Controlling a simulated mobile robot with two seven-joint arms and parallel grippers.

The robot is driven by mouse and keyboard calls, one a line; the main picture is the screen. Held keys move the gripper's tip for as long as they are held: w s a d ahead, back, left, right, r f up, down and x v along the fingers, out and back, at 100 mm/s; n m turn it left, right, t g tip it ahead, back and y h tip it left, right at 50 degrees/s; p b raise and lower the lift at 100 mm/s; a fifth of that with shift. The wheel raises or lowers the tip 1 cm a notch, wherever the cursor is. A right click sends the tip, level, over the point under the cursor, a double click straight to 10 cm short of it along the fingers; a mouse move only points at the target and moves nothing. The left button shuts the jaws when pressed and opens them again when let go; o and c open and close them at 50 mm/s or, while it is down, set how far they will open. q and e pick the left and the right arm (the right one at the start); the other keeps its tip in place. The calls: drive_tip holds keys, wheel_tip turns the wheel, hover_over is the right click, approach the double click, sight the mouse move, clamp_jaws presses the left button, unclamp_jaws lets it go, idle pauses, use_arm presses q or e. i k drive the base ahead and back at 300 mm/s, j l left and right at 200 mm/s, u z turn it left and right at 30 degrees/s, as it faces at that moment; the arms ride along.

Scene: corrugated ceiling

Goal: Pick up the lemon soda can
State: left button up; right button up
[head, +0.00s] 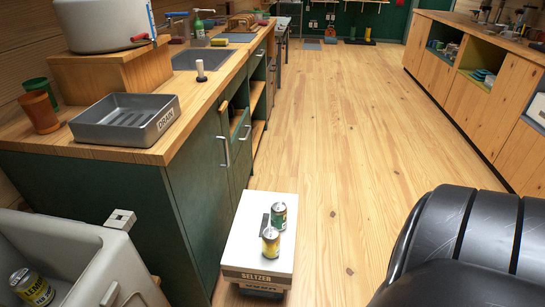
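A can with a yellow body and dark label, on which "LEMON" seems readable (32,287), lies tilted inside the grey bin (62,238) at the lower left. A second yellow can (271,243) stands upright on the white top of a low box (245,252) marked "SELTZER". The print on these two is too small to read. Neither of my grippers can be made out in the head view.
A green cabinet with a wooden counter (95,143) stands left of the box, carrying a grey drain tray (125,117) and cups (40,112). Wooden cabinets (465,97) line the right. A large black ribbed shape covers the lower right. The wooden floor (335,130) between is clear.

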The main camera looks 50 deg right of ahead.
sight(271, 236)
drive_tip(key=j+z, duration=0.1)
drive_tip(key=z, duration=0.3)
drive_tip(key=i+j+z, duration=0.1)
drive_tip(key=z, duration=0.3)
drive_tip(key=j+z, duration=0.1)
drive_tip(key=z, duration=0.3)
